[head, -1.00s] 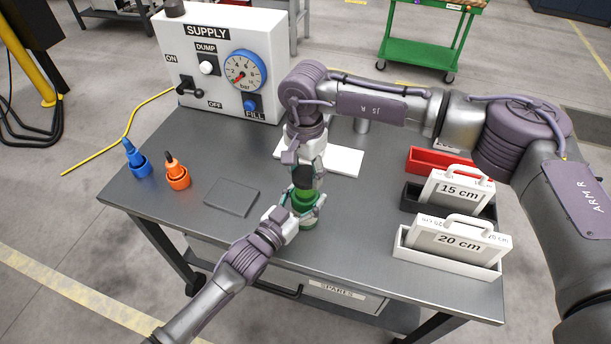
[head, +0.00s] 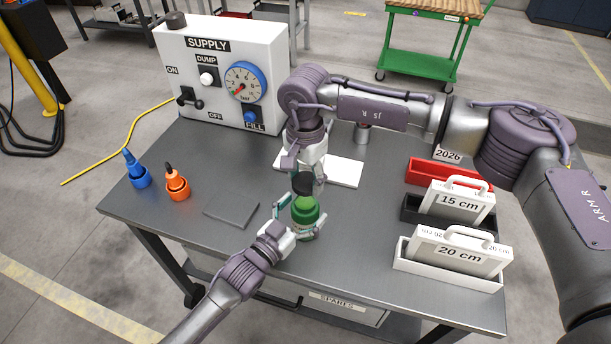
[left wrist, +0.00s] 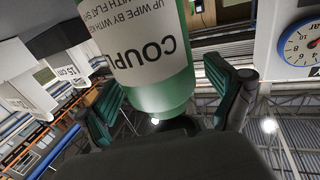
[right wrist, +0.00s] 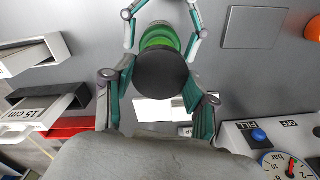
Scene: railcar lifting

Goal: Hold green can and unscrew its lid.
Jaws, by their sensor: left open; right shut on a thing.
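The green can (head: 306,212) stands at the front of the grey table with a white label, which shows large in the left wrist view (left wrist: 152,60). Its black lid (head: 303,183) sits above it, with a lighter green part between lid and can body. My left gripper (head: 301,228) is low around the can with its fingers open at either side. My right gripper (right wrist: 158,82) comes from above and is shut on the black lid. I cannot tell whether the lid is still joined to the can.
A blue bottle (head: 135,170) and an orange one (head: 176,184) stand left, near a dark flat plate (head: 231,210). The supply box (head: 222,75) is behind. White (head: 445,276), black (head: 430,213) and red (head: 420,172) bins stand right. A white sheet (head: 346,172) lies behind the can.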

